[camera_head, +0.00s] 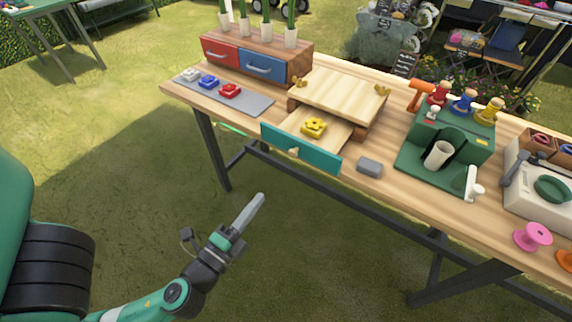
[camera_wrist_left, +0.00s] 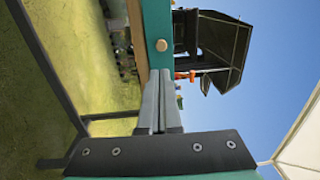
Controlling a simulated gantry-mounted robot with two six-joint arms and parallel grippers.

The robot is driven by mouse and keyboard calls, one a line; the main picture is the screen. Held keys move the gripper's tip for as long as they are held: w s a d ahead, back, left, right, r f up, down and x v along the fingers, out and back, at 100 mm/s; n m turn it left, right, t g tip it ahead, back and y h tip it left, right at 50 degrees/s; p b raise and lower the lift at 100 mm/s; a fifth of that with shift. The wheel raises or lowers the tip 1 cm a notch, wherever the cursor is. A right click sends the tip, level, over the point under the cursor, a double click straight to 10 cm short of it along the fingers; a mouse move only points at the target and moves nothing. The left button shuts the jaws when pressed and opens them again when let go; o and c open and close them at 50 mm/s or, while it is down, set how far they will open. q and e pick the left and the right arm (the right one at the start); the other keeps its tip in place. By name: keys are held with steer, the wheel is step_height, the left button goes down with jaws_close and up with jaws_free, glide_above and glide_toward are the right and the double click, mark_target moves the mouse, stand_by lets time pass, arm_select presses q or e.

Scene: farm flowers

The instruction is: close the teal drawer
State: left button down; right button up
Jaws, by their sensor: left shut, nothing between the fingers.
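The teal drawer (camera_head: 300,148) is pulled out of a light wooden box (camera_head: 338,93) on the table, toward the front edge. A yellow flower-shaped piece (camera_head: 314,127) lies inside it. A small round knob (camera_head: 294,153) is on its front. My left gripper (camera_head: 261,198) is shut and empty, in front of the table and apart from the drawer, pointing toward it. In the left wrist view the closed fingers (camera_wrist_left: 160,80) point toward the teal drawer front (camera_wrist_left: 158,20) and its knob (camera_wrist_left: 162,45). My right gripper is not in view.
A grey mat (camera_head: 247,101) with white, blue and red pieces lies left of the drawer. A small grey block (camera_head: 369,167) sits just right of it. A green stand (camera_head: 440,150) is further right. The space before the table is open.

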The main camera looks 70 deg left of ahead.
mark_target(292, 155)
arm_select(q)
steer(key=p+x, duration=0.2)
steer(key=x, duration=0.4)
steer(key=p+x, duration=0.2)
steer(key=x, duration=0.4)
steer(key=shift+a+r, duration=0.15)
steer(key=shift+r, duration=0.1)
steer(key=shift+w+a, duration=0.3)
steer(key=shift+w, duration=0.15)
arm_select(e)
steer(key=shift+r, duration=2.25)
